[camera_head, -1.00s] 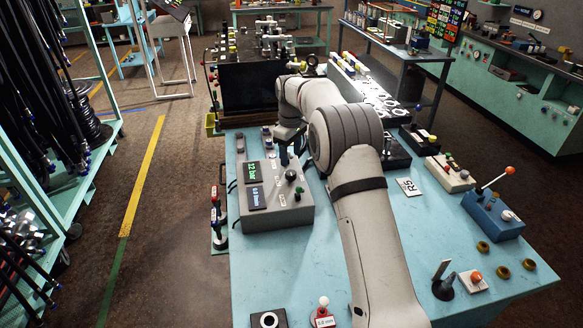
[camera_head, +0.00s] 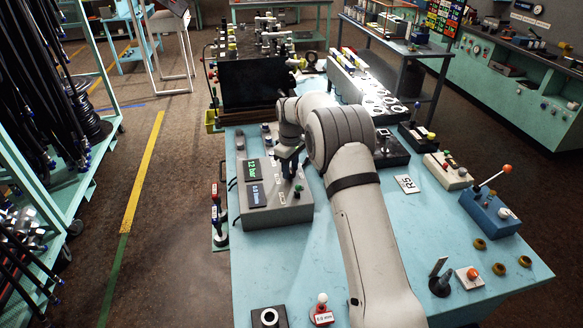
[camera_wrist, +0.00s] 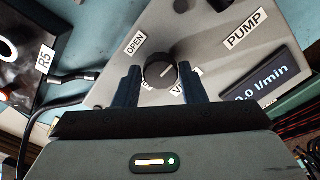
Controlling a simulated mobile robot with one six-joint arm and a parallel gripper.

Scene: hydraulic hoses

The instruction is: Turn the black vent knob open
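The black vent knob (camera_wrist: 160,71) is round, with a pale pointer line aimed to the upper right in the wrist view. It sits on a grey control box (camera_head: 262,215). An OPEN label (camera_wrist: 135,43) is at its upper left. A VENT label (camera_wrist: 186,92) at its lower right and another label at its lower left are partly hidden. My gripper (camera_wrist: 160,80) has its two dark fingers on either side of the knob, with narrow gaps seeming to show, so it looks open around it. In the head view my gripper (camera_head: 290,168) is down over the box and hides the knob.
The box has a green-lit display (camera_head: 252,170), a second display (camera_wrist: 262,88) and a PUMP label (camera_wrist: 245,30). A green button (camera_head: 298,188) is close to my gripper. A box labelled R5 with a black cable (camera_wrist: 58,103) lies beside it.

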